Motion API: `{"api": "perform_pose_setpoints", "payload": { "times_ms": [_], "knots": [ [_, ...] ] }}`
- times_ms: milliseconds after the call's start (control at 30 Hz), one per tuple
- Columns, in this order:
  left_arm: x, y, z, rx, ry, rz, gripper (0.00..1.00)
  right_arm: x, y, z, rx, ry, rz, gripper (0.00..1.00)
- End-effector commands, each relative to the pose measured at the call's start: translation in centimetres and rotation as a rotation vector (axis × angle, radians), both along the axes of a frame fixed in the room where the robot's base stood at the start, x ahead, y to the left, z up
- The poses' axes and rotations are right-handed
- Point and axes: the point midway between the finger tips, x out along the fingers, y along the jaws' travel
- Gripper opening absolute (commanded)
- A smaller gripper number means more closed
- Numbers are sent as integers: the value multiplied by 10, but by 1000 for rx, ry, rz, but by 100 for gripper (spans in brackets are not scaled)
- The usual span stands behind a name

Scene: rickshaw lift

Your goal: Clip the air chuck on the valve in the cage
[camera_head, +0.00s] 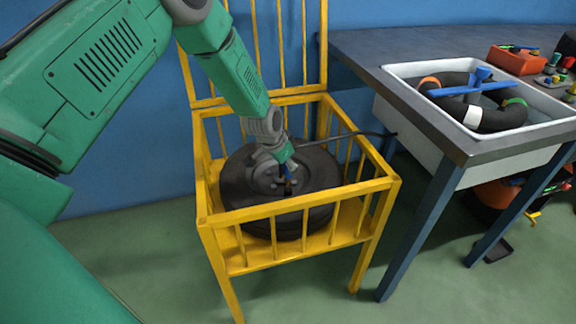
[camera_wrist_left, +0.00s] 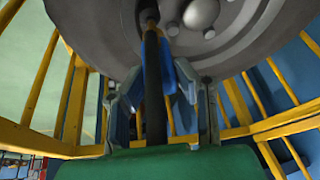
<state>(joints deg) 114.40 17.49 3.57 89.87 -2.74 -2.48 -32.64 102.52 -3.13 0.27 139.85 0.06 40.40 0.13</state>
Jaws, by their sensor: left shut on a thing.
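A dark tyre on a grey wheel (camera_head: 246,184) lies inside the yellow cage (camera_head: 310,205). My left gripper (camera_head: 287,176) reaches down into the cage at the wheel's hub side. It is shut on the air chuck, which shows blue in the left wrist view (camera_wrist_left: 168,68) with a black hose running back between the fingers. The chuck's far end is close to the wheel's face (camera_wrist_left: 235,30), near a small brassy part (camera_wrist_left: 149,14) that may be the valve. I cannot tell whether the chuck touches the valve. My right gripper is not in view.
The cage's yellow bars and top rails surround the wheel. A dark hose (camera_head: 350,135) runs from the cage towards the bench. The bench (camera_head: 360,50) on the right holds a white basin (camera_head: 405,73) with a dark inner tube, and a red box (camera_head: 516,60). Green floor is free in front.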

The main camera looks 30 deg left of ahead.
Motion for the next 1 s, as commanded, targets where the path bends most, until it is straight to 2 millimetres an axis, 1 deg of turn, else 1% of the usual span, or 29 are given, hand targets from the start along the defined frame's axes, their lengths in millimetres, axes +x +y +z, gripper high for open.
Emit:
{"api": "perform_pose_setpoints", "payload": {
  "times_ms": [1000],
  "knots": [
    [0, 0, -15, 0, -1, 0, 0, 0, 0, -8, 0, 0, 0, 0]
  ]
}}
